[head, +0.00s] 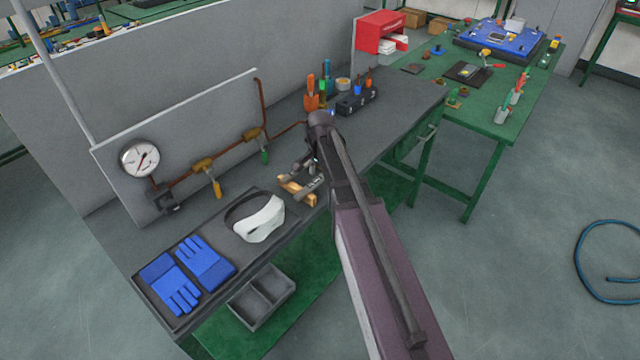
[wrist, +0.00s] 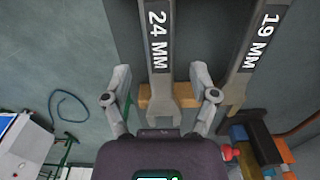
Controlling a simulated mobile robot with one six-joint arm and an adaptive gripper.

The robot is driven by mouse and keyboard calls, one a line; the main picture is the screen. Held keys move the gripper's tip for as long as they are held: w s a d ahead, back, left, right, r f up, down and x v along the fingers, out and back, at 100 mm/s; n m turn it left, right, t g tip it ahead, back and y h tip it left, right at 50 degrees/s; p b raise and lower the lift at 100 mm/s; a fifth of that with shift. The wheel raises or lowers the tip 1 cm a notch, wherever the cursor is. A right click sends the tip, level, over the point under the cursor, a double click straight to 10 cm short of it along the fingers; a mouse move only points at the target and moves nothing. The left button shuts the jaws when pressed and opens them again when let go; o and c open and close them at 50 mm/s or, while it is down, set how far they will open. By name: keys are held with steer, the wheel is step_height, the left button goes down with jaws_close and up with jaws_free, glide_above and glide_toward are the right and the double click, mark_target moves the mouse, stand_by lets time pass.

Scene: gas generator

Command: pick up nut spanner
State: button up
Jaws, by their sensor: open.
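A grey spanner marked 24 MM (wrist: 158,62) runs down the middle of the wrist view, across a light wooden block (wrist: 185,97). A second grey spanner marked 19 MM (wrist: 254,60) lies to its right. My gripper (wrist: 160,74) is open, with one finger on each side of the 24 MM spanner and visible gaps between. In the head view my gripper (head: 308,168) is low over the grey bench, at the wooden block (head: 296,191). My arm and gripper partly hide the spanners there.
A white-and-black headgear (head: 262,220) and blue gloves (head: 190,270) lie left of my gripper. Orange-handled tools (head: 312,95) and a black socket holder (head: 356,100) stand behind it. A panel with a gauge (head: 140,158) and valves backs the bench.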

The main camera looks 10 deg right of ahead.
steer(key=shift+f, duration=0.3)
stand_by(0.4)
jaws_close()
